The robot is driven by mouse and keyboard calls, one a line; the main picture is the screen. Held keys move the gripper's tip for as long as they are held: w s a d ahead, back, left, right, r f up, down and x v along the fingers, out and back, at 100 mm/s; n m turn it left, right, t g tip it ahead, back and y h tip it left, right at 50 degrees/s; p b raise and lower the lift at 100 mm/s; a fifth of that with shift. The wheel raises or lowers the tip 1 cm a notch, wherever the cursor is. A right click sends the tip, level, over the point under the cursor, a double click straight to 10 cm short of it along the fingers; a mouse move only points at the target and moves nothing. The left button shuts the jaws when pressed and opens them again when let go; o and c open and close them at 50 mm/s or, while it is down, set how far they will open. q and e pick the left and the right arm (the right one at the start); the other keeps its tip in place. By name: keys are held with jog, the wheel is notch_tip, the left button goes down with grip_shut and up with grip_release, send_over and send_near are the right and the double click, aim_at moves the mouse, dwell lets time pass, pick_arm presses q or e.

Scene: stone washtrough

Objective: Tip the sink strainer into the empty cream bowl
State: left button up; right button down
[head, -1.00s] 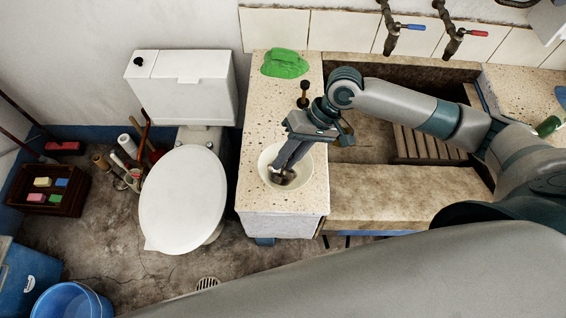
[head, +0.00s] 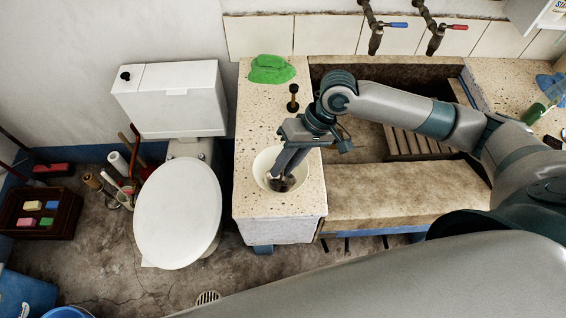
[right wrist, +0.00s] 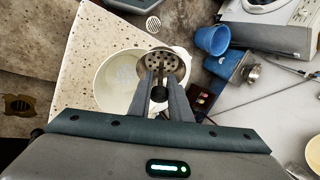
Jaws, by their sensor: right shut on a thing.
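The cream bowl (head: 262,163) stands on the speckled counter, left of the trough. It also shows in the right wrist view (right wrist: 104,88), its visible inside pale. My right gripper (head: 284,176) reaches down over the bowl, shut on the sink strainer (head: 281,185). In the right wrist view, the strainer (right wrist: 168,60) is a round metal disc with holes, beyond the fingertips (right wrist: 162,78), overlapping the bowl's right side. A dark knob (right wrist: 158,94) shows between the fingers. I cannot tell whether the strainer touches the bowl. My left gripper is not in view.
A green cloth (head: 271,69) and a dark upright plunger-like piece (head: 293,98) are behind the bowl on the counter (head: 262,205). The stone trough with a wooden rack (head: 425,142) lies to the right. The toilet (head: 178,215) stands left of the counter.

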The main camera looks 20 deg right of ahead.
jog(key=shift+s+a+f+t+h+b, duration=0.2)
jog(key=shift+t+h+b, duration=0.1)
jog(key=shift+b, duration=0.15)
jog(key=shift+s+a+r+p, duration=0.1)
jog(key=shift+s+r+p, duration=0.2)
jog(key=shift+p, duration=0.45)
jog(key=shift+s+a+t+h+p, duration=0.25)
jog(key=shift+t+h+p, duration=0.3)
jog(key=shift+p, duration=0.35)
jog(key=shift+f+h+p, duration=0.1)
jog(key=shift+h+p, duration=0.15)
jog(key=shift+p, duration=0.05)
jog(key=shift+f, duration=0.1)
